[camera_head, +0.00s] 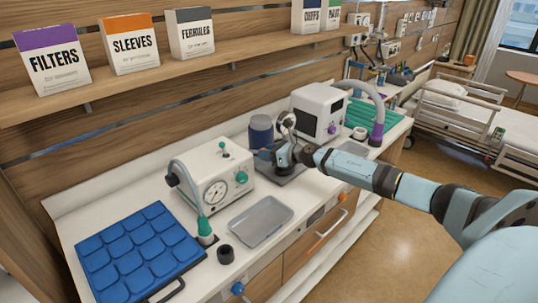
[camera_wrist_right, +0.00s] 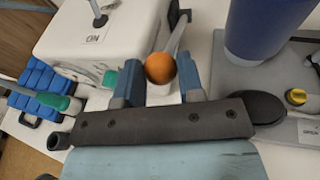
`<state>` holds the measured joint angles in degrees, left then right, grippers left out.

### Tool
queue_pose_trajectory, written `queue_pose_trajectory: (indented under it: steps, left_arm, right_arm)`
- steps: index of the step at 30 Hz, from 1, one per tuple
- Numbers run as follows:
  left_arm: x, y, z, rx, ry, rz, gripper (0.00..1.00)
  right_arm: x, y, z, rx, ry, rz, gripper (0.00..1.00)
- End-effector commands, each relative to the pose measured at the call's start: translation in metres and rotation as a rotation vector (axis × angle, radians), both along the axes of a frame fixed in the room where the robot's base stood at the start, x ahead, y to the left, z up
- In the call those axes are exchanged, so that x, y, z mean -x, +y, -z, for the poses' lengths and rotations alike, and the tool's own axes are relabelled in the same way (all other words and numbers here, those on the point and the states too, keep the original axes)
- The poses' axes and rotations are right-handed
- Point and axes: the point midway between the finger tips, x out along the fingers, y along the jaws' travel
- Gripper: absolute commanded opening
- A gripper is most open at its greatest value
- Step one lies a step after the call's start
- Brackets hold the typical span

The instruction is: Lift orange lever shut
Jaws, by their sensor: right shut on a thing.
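The orange lever's round knob (camera_wrist_right: 160,67) shows in the right wrist view, with a grey bar running up from it. My right gripper (camera_wrist_right: 161,78) has its two blue fingers on either side of the knob and is shut on it. In the head view my right gripper (camera_head: 270,154) is beside the blue canister (camera_head: 261,130), and the lever is hidden there. The canister stands on a grey base plate (camera_wrist_right: 240,78). My left gripper is in neither view.
A white device with a gauge (camera_head: 216,191) stands left of my gripper. A white box with a dark screen (camera_head: 318,112) stands behind it. A metal tray (camera_head: 261,219), a black cup (camera_head: 226,254) and a blue compartment mat (camera_head: 135,252) lie toward the front left.

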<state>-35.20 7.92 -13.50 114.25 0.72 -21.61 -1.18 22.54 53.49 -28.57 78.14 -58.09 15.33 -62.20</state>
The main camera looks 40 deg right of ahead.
Motion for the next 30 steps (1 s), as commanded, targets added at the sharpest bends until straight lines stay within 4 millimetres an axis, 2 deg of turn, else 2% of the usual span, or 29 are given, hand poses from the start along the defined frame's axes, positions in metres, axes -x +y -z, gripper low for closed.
queue_pose_trajectory:
  steps: [1, 14, 15, 18, 26, 30]
  left_arm:
    - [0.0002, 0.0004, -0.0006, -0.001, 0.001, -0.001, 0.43]
    - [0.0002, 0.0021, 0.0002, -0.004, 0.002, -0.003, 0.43]
    - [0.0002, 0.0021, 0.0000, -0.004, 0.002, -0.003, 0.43]
    - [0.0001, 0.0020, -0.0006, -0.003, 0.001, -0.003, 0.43]
    - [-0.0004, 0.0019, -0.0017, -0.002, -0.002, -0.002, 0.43]
    - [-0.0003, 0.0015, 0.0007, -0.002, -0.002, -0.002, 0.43]
  right_arm:
    - [-0.0031, -0.0018, -0.0091, -0.001, -0.012, 0.005, 0.00]
    - [-0.0052, -0.0033, -0.0145, -0.003, -0.019, 0.009, 0.00]
    - [-0.0051, -0.0033, -0.0146, -0.001, -0.019, 0.010, 0.37]
    - [-0.0048, -0.0028, -0.0136, -0.001, -0.017, 0.007, 0.60]
    - [-0.0029, -0.0018, -0.0084, -0.001, -0.010, 0.004, 0.60]
    - [0.0046, -0.0049, -0.0079, 0.000, -0.007, 0.004, 0.60]
